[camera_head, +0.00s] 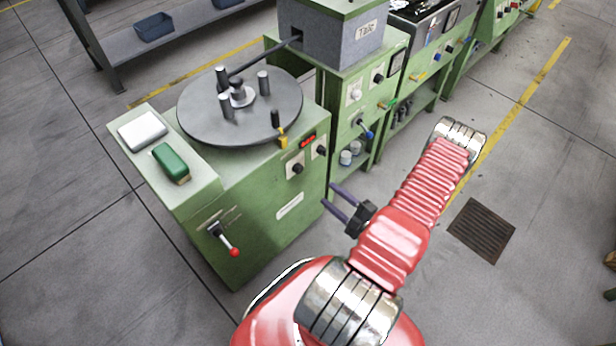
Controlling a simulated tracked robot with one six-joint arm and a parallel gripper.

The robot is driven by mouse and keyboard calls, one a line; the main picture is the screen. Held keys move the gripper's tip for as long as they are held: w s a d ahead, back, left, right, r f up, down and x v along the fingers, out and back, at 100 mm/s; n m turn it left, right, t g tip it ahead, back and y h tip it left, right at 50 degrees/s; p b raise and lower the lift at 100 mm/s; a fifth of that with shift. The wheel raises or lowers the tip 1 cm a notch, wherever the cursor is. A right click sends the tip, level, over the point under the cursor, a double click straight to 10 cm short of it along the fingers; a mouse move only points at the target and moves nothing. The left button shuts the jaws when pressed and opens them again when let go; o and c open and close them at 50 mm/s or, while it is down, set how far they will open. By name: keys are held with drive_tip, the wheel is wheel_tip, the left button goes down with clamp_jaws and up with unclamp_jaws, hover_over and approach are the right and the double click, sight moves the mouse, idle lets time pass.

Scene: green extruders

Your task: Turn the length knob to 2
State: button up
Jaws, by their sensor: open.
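The green machine (255,215) stands left of my arm. Its front face carries two black knobs on pale plates, a left one (297,168) and a right one (321,150). Their labels and settings are too small to read, so I cannot tell which is the length knob. A red display (307,141) sits above them. My gripper (329,195) has two purple fingers that are apart and empty. They point left toward the machine's front, below and right of the knobs. I see no contact with either knob.
A lever with a red ball (234,252) sticks out at the machine's lower left. A round grey turntable (240,108) with posts, a green block (171,163) and a white box (142,131) are on top. More green machines (372,75) stand behind. The floor at right is clear around a drain grate (482,230).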

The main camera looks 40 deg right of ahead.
sight(300, 171)
drive_tip(key=m, duration=1.2)
drive_tip(key=shift+w, duration=0.15)
drive_tip(key=shift+w+a, duration=0.2)
drive_tip(key=shift+w, duration=6.55)
drive_tip(key=shift+c, duration=0.4)
drive_tip(key=c, duration=1)
drive_tip(key=shift+o, duration=0.2)
